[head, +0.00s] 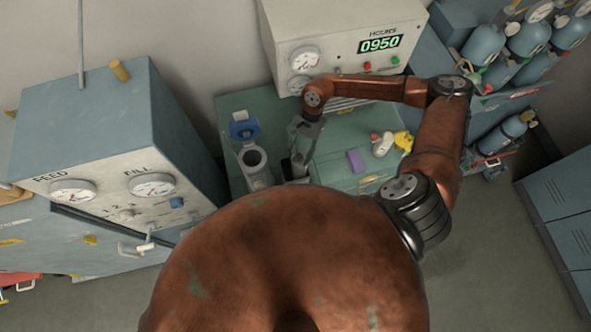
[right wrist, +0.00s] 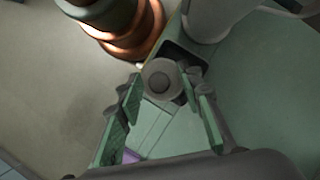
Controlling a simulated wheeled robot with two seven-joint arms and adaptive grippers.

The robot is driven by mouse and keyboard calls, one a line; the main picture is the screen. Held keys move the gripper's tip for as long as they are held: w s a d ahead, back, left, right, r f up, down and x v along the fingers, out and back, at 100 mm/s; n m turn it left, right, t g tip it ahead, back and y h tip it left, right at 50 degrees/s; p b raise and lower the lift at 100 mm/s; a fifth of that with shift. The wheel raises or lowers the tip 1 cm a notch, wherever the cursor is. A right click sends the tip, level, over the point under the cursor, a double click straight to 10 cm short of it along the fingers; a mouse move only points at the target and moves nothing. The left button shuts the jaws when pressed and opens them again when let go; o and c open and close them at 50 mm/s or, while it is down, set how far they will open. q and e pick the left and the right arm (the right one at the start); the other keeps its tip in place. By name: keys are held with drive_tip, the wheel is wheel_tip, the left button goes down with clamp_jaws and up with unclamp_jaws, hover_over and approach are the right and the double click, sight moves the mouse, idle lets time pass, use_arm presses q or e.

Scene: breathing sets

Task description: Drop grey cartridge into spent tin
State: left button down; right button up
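The grey cartridge (right wrist: 162,78) is a short cylinder with a round knob on its end. In the right wrist view it shows end-on between and beyond my right fingertips, with gaps at both sides. My right gripper (right wrist: 161,82) is open around it, its green-padded fingers apart. A dark, squarish opening (right wrist: 202,54), apparently the spent tin, lies beside and under the cartridge; how deep the cartridge sits cannot be told. In the head view my right gripper (head: 301,140) points down over the green bench; the cartridge is hard to make out there. My left gripper is out of view.
A grey canister (head: 253,160) with a blue lid (head: 244,126) stands left of the gripper. On the green bench (head: 335,172) are a purple block (head: 355,160) and a yellow item (head: 403,140). A gauge cabinet (head: 120,150) stands left, a display box (head: 340,35) behind.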

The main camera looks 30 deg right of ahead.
drive_tip(key=shift+r, duration=0.1)
drive_tip(key=v, duration=1.1)
drive_tip(key=shift+d+r, duration=0.15)
drive_tip(key=shift+r, duration=0.2)
drive_tip(key=shift+w, duration=0.1)
